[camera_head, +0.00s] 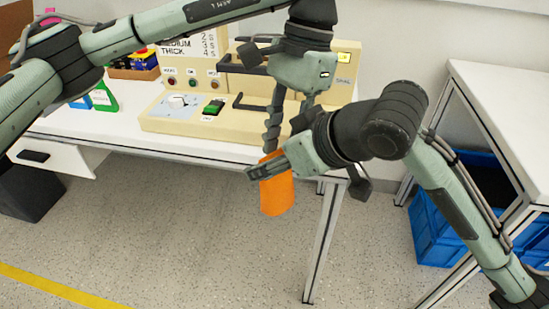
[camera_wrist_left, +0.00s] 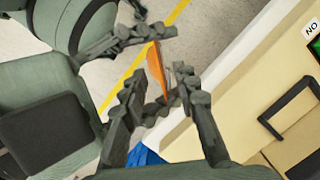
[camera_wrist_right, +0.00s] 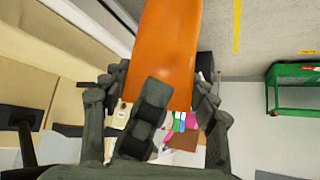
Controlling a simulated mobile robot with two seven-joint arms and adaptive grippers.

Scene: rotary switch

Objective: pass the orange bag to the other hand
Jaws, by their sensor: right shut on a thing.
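The orange bag (camera_head: 277,195) hangs in front of the table edge, held by my right gripper (camera_head: 256,172), which is shut on it. It fills the upper middle of the right wrist view (camera_wrist_right: 168,50), between the right fingers. My left gripper (camera_head: 273,135) points down from above with its fingers at the bag's upper part. In the left wrist view the bag (camera_wrist_left: 156,70) shows nearly edge-on between the spread left fingers (camera_wrist_left: 162,84). A dark finger covers part of the bag in the right wrist view. Contact of the left fingers with the bag is unclear.
A cream switch panel (camera_head: 180,118) with a knob and a green switch stands on the white table (camera_head: 125,128) behind the grippers. Blue crates (camera_head: 432,225) stand under a second table at right. The floor (camera_head: 190,235) below the bag is clear.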

